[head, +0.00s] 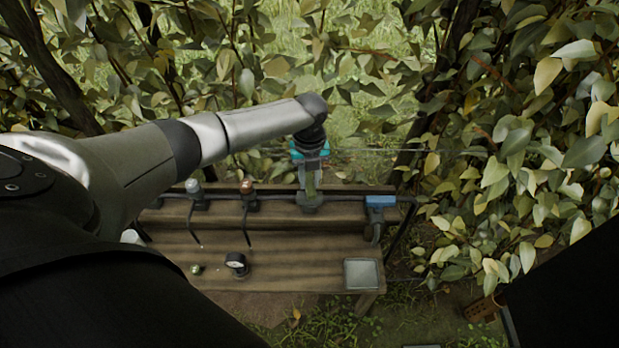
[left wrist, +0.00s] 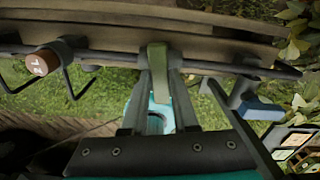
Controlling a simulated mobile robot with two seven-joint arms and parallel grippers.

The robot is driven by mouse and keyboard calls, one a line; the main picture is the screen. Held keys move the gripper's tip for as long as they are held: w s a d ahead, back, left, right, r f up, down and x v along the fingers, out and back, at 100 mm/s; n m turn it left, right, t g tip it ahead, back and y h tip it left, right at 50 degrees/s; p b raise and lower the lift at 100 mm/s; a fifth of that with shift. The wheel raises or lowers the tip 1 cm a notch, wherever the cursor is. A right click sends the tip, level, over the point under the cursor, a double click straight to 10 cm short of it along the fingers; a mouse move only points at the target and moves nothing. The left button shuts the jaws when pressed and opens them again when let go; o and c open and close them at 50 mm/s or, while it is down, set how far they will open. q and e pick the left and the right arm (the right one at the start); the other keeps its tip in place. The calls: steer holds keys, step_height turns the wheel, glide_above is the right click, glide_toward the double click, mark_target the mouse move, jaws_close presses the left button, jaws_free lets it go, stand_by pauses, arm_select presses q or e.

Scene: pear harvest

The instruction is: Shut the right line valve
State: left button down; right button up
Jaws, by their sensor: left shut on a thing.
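My left gripper (head: 312,190) reaches over the bench to the dark pipe line along its back. Its fingers (left wrist: 163,95) are shut on a green valve lever (left wrist: 183,104), which shows in the head view as a thin green strip (head: 311,184). In the left wrist view the lever points away from the pipe, crossways to it. The valve body is partly hidden by the fingers. A blue-handled fitting (head: 380,201) sits at the right end of the pipe; it also shows in the left wrist view (left wrist: 260,108). My right gripper is out of view.
A brown-capped fitting (head: 247,187) and a grey-capped one (head: 193,187) stand left on the pipe. The wooden bench (head: 300,265) holds a gauge (head: 236,262), a small green object (head: 196,269) and a pale square plate (head: 361,274). Leafy branches (head: 540,130) crowd the right.

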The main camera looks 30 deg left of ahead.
mark_target(310, 183)
arm_select(q)
steer(key=shift+m, duration=1.1)
steer(key=c, duration=0.7)
jaws_free()
steer(key=shift+r, duration=0.1)
step_height(310, 183, up, 15)
steer(key=p, duration=0.3)
steer(key=shift+r, duration=0.1)
